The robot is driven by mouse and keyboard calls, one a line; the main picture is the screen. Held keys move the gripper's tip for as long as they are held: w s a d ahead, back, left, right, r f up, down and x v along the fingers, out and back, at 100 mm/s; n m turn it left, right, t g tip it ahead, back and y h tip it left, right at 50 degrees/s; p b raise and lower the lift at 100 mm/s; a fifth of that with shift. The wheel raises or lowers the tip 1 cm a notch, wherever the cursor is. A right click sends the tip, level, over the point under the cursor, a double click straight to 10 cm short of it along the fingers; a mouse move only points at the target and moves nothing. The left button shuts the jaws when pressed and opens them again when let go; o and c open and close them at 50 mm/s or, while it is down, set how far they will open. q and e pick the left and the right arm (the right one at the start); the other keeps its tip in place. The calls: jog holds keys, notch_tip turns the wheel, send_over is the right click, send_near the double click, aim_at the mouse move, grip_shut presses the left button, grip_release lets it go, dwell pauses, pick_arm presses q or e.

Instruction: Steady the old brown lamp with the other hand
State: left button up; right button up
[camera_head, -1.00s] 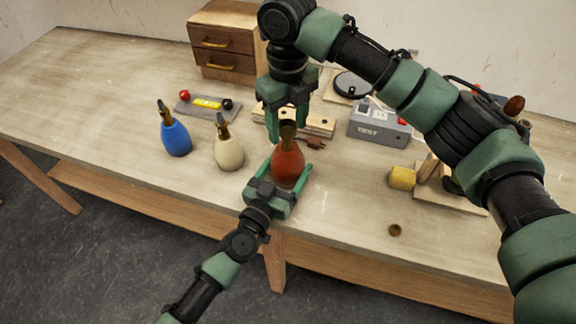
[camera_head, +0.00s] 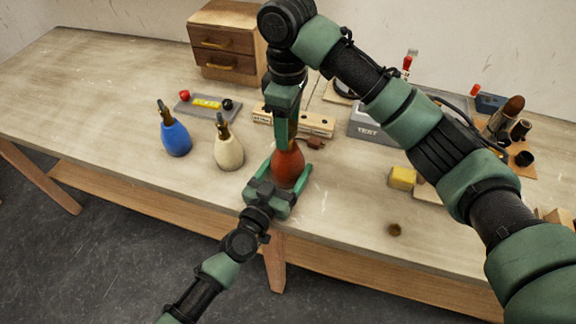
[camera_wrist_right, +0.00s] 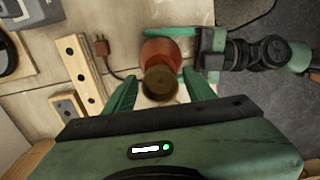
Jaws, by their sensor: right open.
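The old brown lamp (camera_head: 290,168), a reddish-brown bottle shape with a dark brass neck, stands upright near the table's front edge. My left gripper (camera_head: 284,180) comes from the front, its fingers on both sides of the lamp's body and apparently touching it. My right gripper (camera_head: 285,142) points down over the lamp, open, seen edge-on, with a finger partly hiding the neck. In the right wrist view, the lamp's round brass top (camera_wrist_right: 160,84) lies between the right fingers, with gaps.
A blue lamp (camera_head: 175,138) and a cream lamp (camera_head: 228,152) stand to the left. A wooden strip (camera_head: 310,123) and a plug (camera_head: 314,143) lie behind. The grey test box (camera_head: 366,128) and a yellow block (camera_head: 403,177) are right, near my right arm. The left tabletop is clear.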

grip_shut()
jog(key=n, duration=0.4)
jog(key=shift+r, duration=0.1)
jog(key=shift+r, duration=0.7)
jog(key=shift+r, duration=1.9)
pick_arm(q)
jog(key=o, duration=1.6)
jog(key=shift+s, duration=0.1)
